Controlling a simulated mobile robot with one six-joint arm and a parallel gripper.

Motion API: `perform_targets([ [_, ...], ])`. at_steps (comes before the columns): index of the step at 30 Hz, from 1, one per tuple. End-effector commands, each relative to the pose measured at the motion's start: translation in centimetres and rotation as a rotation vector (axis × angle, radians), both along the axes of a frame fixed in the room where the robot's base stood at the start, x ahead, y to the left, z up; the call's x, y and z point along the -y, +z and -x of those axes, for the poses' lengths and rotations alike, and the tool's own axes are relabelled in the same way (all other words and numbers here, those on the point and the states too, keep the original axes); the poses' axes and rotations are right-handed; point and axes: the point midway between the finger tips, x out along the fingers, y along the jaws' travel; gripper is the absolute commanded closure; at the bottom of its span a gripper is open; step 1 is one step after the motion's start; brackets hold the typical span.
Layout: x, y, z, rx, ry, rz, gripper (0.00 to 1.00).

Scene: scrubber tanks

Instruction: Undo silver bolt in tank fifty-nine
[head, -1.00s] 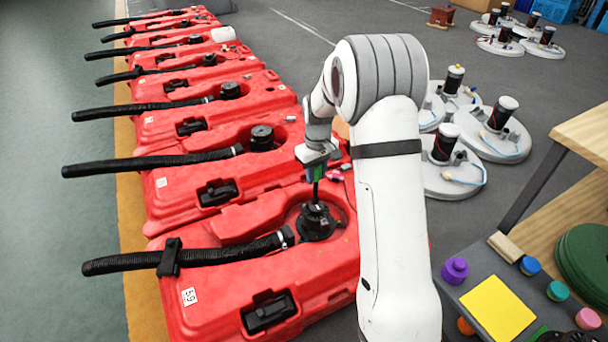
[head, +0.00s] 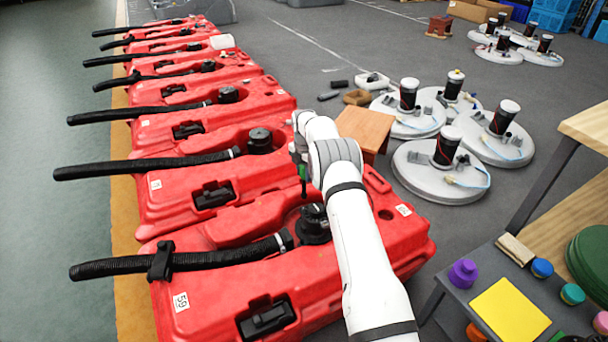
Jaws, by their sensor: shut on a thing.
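Tank fifty-nine is the nearest red tank (head: 215,314), with a white "59" label (head: 181,302) on its left end. A black round fitting (head: 314,228) sits in its recess, joined to a ribbed black hose (head: 215,259). My gripper (head: 301,160) is above and slightly left of the fitting, shut on a thin tool with a green part (head: 303,173). The tool's dark shaft points down, and its tip looks apart from the fitting. I cannot make out a silver bolt; my arm hides part of the fitting's right side.
More red tanks with black hoses stand in a row behind. A brown stool (head: 368,128) and white round scrubber discs (head: 440,172) stand on the floor to the right. A grey bench (head: 455,300) with coloured knobs and a yellow square (head: 510,310) is at lower right.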

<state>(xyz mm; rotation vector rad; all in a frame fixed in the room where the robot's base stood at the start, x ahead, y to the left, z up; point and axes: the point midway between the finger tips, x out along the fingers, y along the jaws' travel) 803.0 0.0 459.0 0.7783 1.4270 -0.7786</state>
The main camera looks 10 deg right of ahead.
Motion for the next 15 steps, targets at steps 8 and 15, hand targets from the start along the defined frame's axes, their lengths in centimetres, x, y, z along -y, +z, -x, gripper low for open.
perform_targets([
  [8, -0.1, -1.9, 0.0, 0.0, 0.004, 0.0, 0.99],
  [15, -0.1, -4.2, 0.0, 0.0, 0.003, 0.0, 0.99],
])
